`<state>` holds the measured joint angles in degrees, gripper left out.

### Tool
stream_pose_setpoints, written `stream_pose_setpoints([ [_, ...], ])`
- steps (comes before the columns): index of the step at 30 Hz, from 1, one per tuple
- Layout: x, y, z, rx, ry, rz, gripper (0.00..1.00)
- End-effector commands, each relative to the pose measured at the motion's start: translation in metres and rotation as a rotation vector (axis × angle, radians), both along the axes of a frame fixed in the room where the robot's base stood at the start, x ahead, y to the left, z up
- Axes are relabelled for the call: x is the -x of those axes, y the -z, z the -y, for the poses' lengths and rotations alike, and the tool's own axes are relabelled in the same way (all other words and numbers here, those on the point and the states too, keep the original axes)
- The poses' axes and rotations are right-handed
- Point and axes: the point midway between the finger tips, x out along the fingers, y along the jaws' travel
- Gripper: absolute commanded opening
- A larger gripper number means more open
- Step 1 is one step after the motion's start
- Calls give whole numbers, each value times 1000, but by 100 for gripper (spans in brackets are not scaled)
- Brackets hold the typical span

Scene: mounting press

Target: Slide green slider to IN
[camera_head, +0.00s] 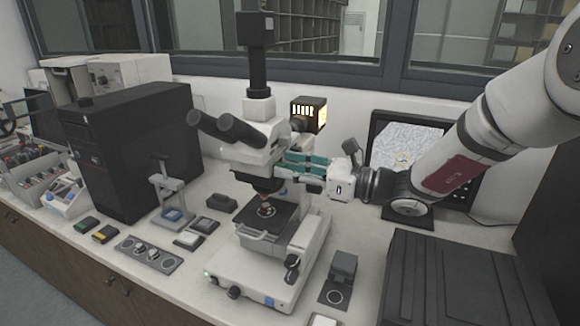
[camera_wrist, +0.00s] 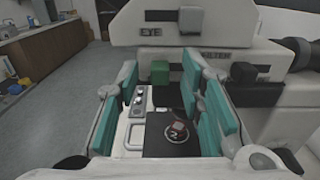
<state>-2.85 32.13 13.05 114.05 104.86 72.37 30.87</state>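The green slider (camera_wrist: 160,72) is a small green block on the white microscope body (camera_wrist: 150,52), just under a dark slot. In the wrist view it shows between my gripper's fingertips and seems slightly beyond them, with a gap to each side. My gripper (camera_wrist: 160,78) has teal finger pads and is open. In the head view my gripper (camera_head: 300,164) reaches in from the right beside the microscope (camera_head: 262,140), just below its eyepieces. The green slider cannot be made out there. No IN mark is legible.
The dark stage (camera_wrist: 170,140) with a round specimen lies below my fingers. A lit lamp housing (camera_head: 309,114) stands behind; a dark ribbed box (camera_head: 450,280) stands at front right.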

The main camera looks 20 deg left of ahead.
Motion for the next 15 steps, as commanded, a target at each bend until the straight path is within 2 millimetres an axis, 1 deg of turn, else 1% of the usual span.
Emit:
stream_pose_setpoints([
  [3,-1,0,-4,0,1,0,35],
  [10,-1,0,-4,0,1,0,35],
  [11,-1,0,-4,0,1,0,30],
  [12,-1,0,-4,0,1,0,21],
  [15,-1,0,-4,0,1,0,0],
])
